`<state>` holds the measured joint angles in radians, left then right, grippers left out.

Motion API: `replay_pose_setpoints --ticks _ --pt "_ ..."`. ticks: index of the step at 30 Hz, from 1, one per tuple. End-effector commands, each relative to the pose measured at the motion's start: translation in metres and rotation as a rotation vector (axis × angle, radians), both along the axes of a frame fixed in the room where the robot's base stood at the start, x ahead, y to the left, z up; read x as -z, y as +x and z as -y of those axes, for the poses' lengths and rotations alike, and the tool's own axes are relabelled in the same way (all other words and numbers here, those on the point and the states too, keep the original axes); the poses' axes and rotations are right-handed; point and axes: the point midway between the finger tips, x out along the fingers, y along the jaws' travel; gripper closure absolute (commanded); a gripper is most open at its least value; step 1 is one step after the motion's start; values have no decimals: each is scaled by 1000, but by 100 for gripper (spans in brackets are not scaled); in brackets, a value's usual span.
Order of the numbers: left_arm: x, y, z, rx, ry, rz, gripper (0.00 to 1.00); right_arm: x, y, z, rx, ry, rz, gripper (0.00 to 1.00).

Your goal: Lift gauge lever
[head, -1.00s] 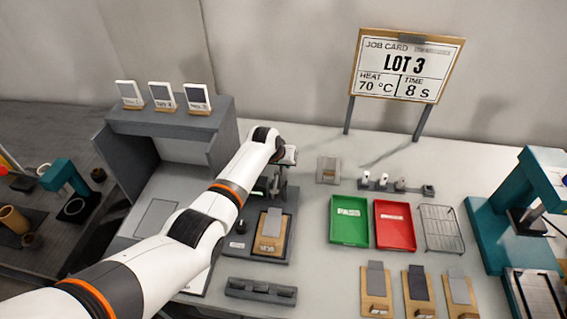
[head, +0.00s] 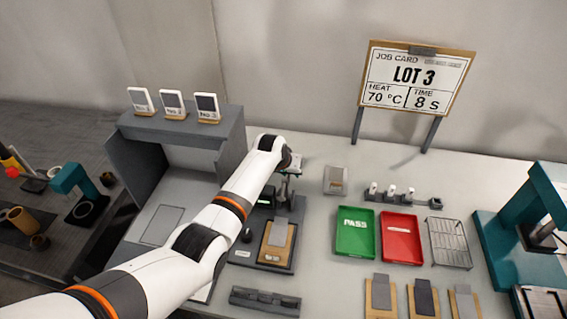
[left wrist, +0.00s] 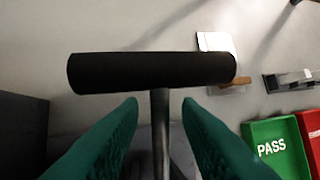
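The gauge (head: 246,256) stands on the bench in the head view, a dark base holding a tan plate with a grey piece (head: 279,233). Its lever shows in the left wrist view as a black crossbar handle (left wrist: 150,72) on a metal stem (left wrist: 160,125). My left gripper (left wrist: 160,103) is open. Its green fingers stand apart on either side of the stem, with gaps, and the crossbar is just past the fingertips. In the head view my left gripper (head: 291,163) is above the back of the gauge and partly hides the lever. My right gripper is not in view.
A green PASS tray (head: 355,252) and a red tray (head: 401,257) lie right of the gauge, beside a wire rack (head: 450,243). A dark slotted holder (head: 265,301) lies in front. A grey hood (head: 130,165) stands left. A teal press (head: 492,235) stands right.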

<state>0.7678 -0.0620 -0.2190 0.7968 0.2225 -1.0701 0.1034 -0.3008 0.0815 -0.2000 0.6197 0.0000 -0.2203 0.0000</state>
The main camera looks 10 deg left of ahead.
Motion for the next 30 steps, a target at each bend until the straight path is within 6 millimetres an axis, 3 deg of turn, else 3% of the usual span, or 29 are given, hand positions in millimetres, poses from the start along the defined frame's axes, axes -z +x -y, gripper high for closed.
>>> replay_pose_setpoints --ticks 15,21,30 --pt "-72 -37 -16 2 1 0 69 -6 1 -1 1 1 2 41" --pt "-85 -44 -19 2 2 -3 69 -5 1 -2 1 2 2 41" --pt "-87 -45 -19 1 2 -4 69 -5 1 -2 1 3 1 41"
